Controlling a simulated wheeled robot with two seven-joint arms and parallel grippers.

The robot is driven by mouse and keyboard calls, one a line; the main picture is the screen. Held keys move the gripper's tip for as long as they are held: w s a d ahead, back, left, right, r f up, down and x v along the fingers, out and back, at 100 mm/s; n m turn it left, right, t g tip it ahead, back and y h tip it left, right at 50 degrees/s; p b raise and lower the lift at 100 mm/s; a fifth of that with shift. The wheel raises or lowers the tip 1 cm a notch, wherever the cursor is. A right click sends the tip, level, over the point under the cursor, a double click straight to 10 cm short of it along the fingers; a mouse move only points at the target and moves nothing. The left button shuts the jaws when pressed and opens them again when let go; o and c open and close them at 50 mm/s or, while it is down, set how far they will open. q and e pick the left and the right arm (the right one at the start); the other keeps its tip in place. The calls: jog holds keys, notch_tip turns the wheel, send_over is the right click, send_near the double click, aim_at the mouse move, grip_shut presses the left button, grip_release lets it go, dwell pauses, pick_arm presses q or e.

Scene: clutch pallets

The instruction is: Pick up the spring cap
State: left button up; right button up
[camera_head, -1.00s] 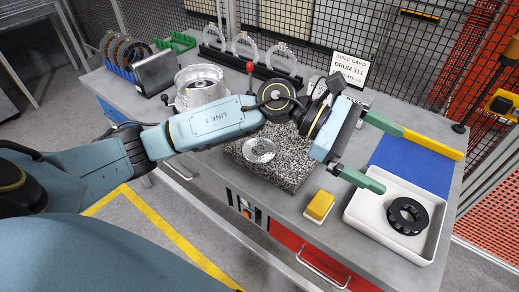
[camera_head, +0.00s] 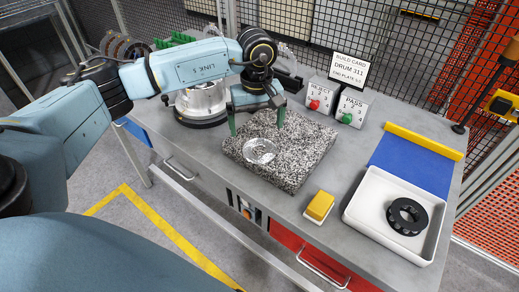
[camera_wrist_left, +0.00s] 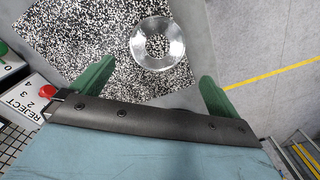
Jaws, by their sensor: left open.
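A shiny, clear-looking round disc with a central opening (camera_head: 258,151) lies flat on the speckled granite plate (camera_head: 300,160); I take it to be the spring cap. A black notched ring (camera_head: 394,217) lies in the white tray (camera_head: 352,215) at the right. My right gripper is not in view.
A metal drum (camera_head: 203,101) stands left of my left gripper. Behind the plate are a reject box with a red button (camera_head: 314,104) and a pass box with a green button (camera_head: 347,118). A yellow block (camera_head: 319,205) sits near the front edge. A blue mat (camera_head: 411,165) lies right.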

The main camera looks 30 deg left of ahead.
aim_at(259, 150)
pick_arm(q)
jog(key=shift+w+d+f+p, duration=0.15)
jog(key=shift+f+p, duration=0.1)
jog(key=shift+f, duration=1.45)
jog(key=shift+s+d+f+p, duration=0.1)
jog(key=shift+d+f+p, duration=0.1)
jog(key=shift+f, duration=1.5)
jog(key=shift+f, duration=0.1)
jog(key=c, duration=0.9)
